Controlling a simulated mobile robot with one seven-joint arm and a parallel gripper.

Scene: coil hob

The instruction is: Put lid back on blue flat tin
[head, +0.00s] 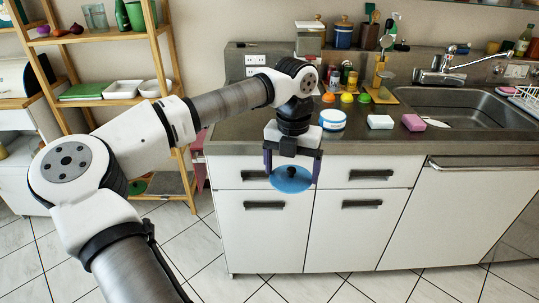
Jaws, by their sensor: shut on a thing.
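My gripper (292,168) is in front of the counter's cabinet doors, below the worktop edge. It is shut on a round blue lid (291,183) with a dark knob in its middle. The lid hangs in the air, clear of the counter. A low round blue-and-white tin (333,120) stands on the worktop near its front edge, up and to the right of my gripper. It looks like the blue flat tin; I cannot tell whether its top is open.
A white block (380,122) and a pink block (413,122) lie right of the tin. Several coloured fruits (347,98) and jars stand behind it. The sink (465,108) is at the right. A wooden shelf (122,100) stands at the left. The floor (190,255) ahead is clear.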

